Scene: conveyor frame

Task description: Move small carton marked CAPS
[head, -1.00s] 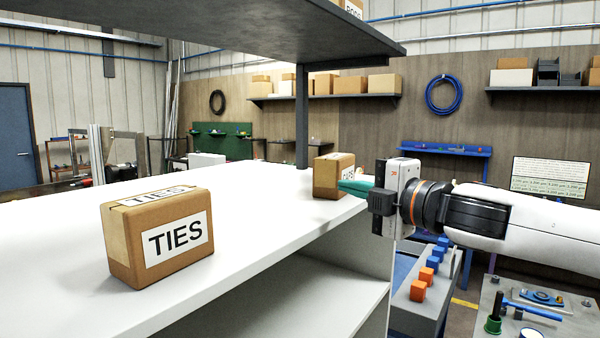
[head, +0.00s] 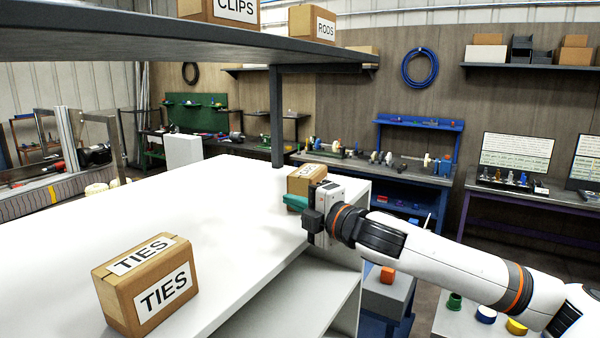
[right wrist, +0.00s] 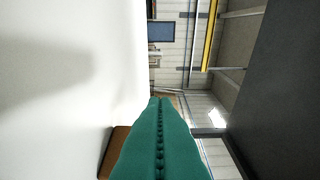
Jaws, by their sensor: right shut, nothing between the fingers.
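A small brown carton (head: 306,174) stands on the white shelf top near its right end; its label is mostly hidden by my gripper, so I cannot read it fully. My right gripper (head: 295,203) has its teal fingers shut and empty, just in front of the carton's lower left side in the head view. In the right wrist view the closed fingers (right wrist: 160,140) point along the shelf, with a strip of brown carton (right wrist: 115,152) beside them. I cannot tell whether they touch it. My left gripper is not in view.
A carton marked TIES (head: 147,286) stands on the white shelf top (head: 220,220) at the near left. The dark upper shelf (head: 150,40) overhangs, with cartons marked CLIPS (head: 225,10) and RODS (head: 313,22). The shelf top between TIES and my gripper is clear.

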